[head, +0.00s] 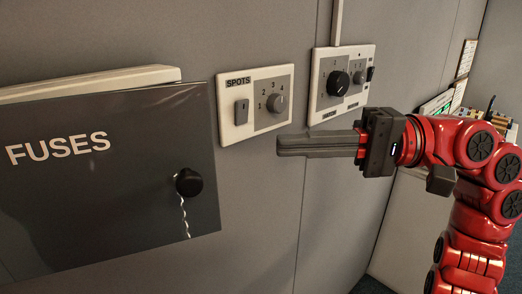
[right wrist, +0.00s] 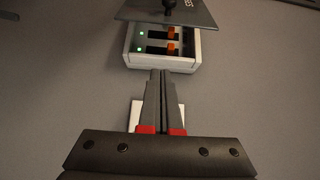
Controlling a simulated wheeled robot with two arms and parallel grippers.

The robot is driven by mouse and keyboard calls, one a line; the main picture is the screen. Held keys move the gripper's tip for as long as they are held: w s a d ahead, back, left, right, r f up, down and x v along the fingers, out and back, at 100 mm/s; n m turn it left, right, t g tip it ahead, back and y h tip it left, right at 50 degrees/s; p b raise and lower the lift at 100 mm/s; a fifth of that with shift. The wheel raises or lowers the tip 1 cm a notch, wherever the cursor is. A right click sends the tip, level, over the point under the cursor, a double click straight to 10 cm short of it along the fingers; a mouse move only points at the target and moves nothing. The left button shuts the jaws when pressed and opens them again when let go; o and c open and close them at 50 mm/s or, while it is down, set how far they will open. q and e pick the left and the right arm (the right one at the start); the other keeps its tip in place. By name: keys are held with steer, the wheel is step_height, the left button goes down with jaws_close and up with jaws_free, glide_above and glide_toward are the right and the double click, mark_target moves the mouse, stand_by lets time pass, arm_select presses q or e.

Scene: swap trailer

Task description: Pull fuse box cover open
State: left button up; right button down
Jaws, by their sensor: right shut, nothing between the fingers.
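The dark grey fuse box cover (head: 110,170), lettered FUSES, fills the left of the head view. It stands swung away from the white fuse box (head: 90,82), whose top edge shows behind it. A black knob (head: 188,182) is on the cover's right side, with a twisted white cord below. In the right wrist view the cover (right wrist: 190,12) stands off the box (right wrist: 192,62), exposing orange switches (right wrist: 174,49) and green lights. My right gripper (head: 279,145) is shut and empty, right of the cover and apart from the knob. My left gripper is not in view.
The SPOTS switch panel (head: 257,82) is on the wall between the cover and my right arm. Another panel with a black dial (head: 338,84) is farther right. A cluttered surface (head: 480,115) is at far right. Bare wall lies below the panels.

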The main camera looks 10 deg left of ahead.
steer(key=s+a+p, duration=0.2)
steer(key=s+a, duration=0.3)
steer(key=a, duration=0.2)
steer(key=shift+s+a+p, duration=0.15)
steer(key=shift+s+p, duration=0.2)
steer(key=shift+s, duration=0.05)
